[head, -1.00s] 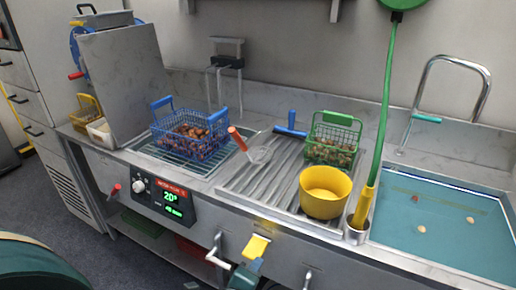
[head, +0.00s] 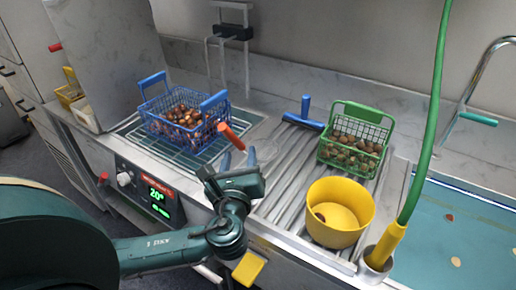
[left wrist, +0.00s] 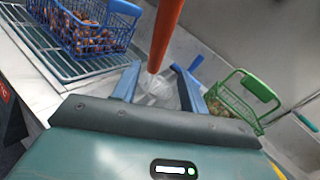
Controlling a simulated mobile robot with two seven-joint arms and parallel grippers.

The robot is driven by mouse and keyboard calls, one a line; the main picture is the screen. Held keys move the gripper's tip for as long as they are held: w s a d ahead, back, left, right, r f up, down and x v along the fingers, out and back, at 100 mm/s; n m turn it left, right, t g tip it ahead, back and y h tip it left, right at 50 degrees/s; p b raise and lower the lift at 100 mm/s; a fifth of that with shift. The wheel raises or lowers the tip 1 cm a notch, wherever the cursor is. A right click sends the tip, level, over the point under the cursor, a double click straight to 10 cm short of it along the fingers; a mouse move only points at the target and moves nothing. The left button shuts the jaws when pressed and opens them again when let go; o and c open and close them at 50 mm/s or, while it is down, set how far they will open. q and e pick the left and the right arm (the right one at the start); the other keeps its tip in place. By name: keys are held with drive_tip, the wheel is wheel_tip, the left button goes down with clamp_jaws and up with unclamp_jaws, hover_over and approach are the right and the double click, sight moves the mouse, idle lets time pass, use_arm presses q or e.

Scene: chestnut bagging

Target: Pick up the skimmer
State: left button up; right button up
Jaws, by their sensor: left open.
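The skimmer has an orange-red handle (head: 231,137) that sticks up at a tilt over the counter, between the blue basket and the ribbed drainboard. My left gripper (head: 238,161) is open and empty, just in front of the skimmer. In the left wrist view the handle (left wrist: 166,32) rises between and beyond the two blue-grey fingers (left wrist: 157,78), with the pale scoop (left wrist: 158,88) below it. I cannot tell whether the fingers touch it. My right gripper is not in view.
A blue wire basket of chestnuts (head: 160,132) stands on a grate at left. A green basket (head: 352,130), a yellow bowl (head: 350,232) and a blue-handled tool (head: 304,117) are on the drainboard (head: 290,190). A green hose (head: 428,140) hangs at right beside the water basin (head: 455,225).

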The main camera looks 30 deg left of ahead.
sight(238, 147)
use_arm(q)
drive_tip(key=shift+x, duration=0.85)
drive_tip(key=x, duration=0.4)
drive_tip(key=shift+a+r+p, duration=0.1)
drive_tip(key=shift+a+p, duration=0.3)
drive_tip(key=shift+a, duration=0.05)
drive_tip(key=shift+w+a, duration=0.2)
drive_tip(key=shift+w, duration=0.25)
drive_tip(key=shift+c, duration=0.4)
clamp_jaws()
